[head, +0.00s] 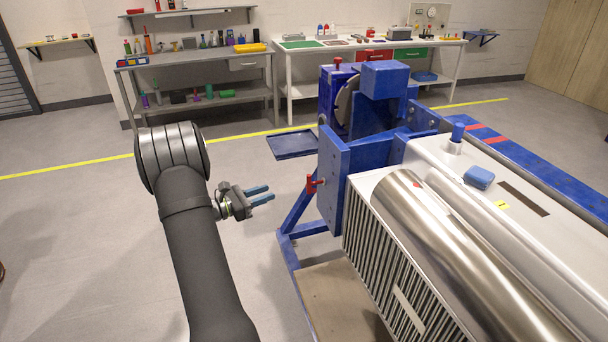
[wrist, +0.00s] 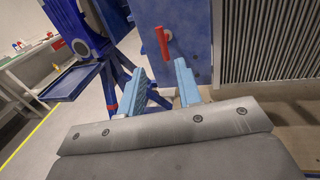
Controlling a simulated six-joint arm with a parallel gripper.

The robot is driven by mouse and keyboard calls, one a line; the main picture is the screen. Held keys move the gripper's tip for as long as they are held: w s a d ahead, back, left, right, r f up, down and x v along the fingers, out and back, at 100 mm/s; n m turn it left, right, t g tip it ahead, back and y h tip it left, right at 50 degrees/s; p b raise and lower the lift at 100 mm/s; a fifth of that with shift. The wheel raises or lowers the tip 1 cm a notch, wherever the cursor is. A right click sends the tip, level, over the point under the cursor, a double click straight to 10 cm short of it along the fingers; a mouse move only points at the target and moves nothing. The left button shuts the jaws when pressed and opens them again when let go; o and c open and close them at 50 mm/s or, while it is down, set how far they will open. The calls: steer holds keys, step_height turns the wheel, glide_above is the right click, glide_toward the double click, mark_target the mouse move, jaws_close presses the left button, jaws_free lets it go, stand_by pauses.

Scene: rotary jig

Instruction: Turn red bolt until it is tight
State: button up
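The red bolt (head: 314,184) sticks out of the left face of the blue jig plate (head: 333,185), with a red crossbar standing roughly upright. In the wrist view the red bolt (wrist: 162,46) shows as a slightly tilted red bar in front of a pale round base, above and beyond my fingertips. My gripper (head: 266,193) is left of the bolt, apart from it, with its blue fingers pointing toward the jig. In the wrist view the gripper (wrist: 161,78) is open, with a clear gap between the fingers and nothing in it.
A large metal unit with a silver cylinder (head: 430,240) and ribbed side (head: 378,260) is mounted in the blue jig. A second red bolt (head: 337,64) tops the far jig post. A blue tray (head: 293,144) juts out left. Workbenches (head: 200,62) stand behind; floor around my arm is clear.

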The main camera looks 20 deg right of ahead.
mark_target(309, 178)
steer(key=w+d, duration=0.1)
steer(key=d, duration=0.4)
steer(key=w+d, duration=0.1)
steer(key=d, duration=0.4)
steer(key=w+d, duration=0.1)
steer(key=d, duration=0.5)
steer(key=shift+w, duration=0.1)
jaws_close()
